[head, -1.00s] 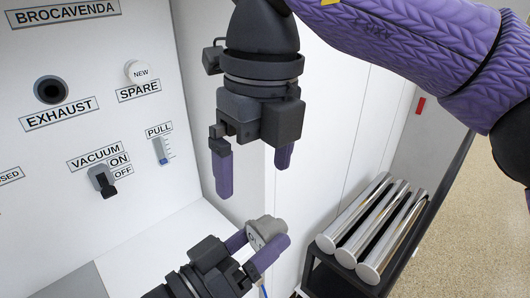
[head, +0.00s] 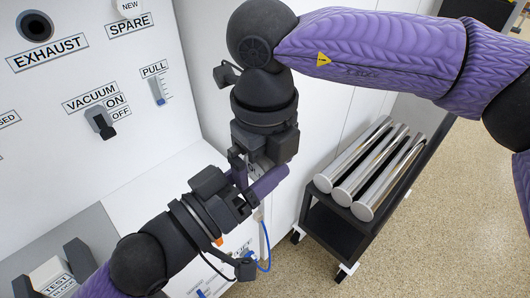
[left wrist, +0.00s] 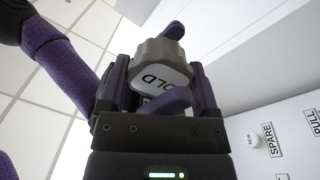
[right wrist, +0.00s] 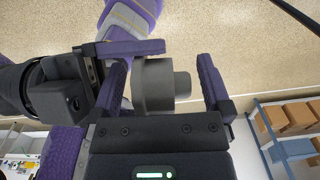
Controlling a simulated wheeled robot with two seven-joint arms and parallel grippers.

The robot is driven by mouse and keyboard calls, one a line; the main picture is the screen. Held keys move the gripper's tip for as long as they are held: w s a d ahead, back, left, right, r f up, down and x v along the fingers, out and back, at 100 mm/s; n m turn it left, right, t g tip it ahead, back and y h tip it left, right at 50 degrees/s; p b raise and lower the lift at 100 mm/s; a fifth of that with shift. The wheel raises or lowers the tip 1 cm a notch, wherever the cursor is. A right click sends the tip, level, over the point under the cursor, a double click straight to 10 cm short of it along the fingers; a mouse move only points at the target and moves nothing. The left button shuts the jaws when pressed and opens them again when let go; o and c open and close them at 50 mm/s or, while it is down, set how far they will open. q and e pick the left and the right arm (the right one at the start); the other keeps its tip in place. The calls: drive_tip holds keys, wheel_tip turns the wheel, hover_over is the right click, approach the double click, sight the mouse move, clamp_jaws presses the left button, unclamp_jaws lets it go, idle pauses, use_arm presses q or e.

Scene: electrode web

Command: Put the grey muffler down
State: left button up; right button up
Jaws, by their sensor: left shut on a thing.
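The grey muffler (left wrist: 165,60), a knobbed piece with a white "OLD" label, is held between the fingers of my left gripper (left wrist: 163,85). It is mostly hidden by the grippers in the head view. My left gripper (head: 258,190) is raised in front of the white panel. My right gripper (head: 262,168) comes down from above and meets it. In the right wrist view the muffler (right wrist: 155,85) sits between the fingers of my right gripper (right wrist: 163,85), with a gap at the right finger, so that gripper is open around it.
The white panel has an open exhaust port (head: 36,26), a spare muffler (head: 128,6) and a vacuum switch (head: 101,122). A black cart (head: 330,222) with metal tubes (head: 370,165) stands at right. A test block (head: 55,278) is at lower left. White ledge (head: 150,190) is partly clear.

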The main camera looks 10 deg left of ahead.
drive_tip(key=c, duration=1.2)
use_arm(q)
drive_tip(key=o, duration=1.3)
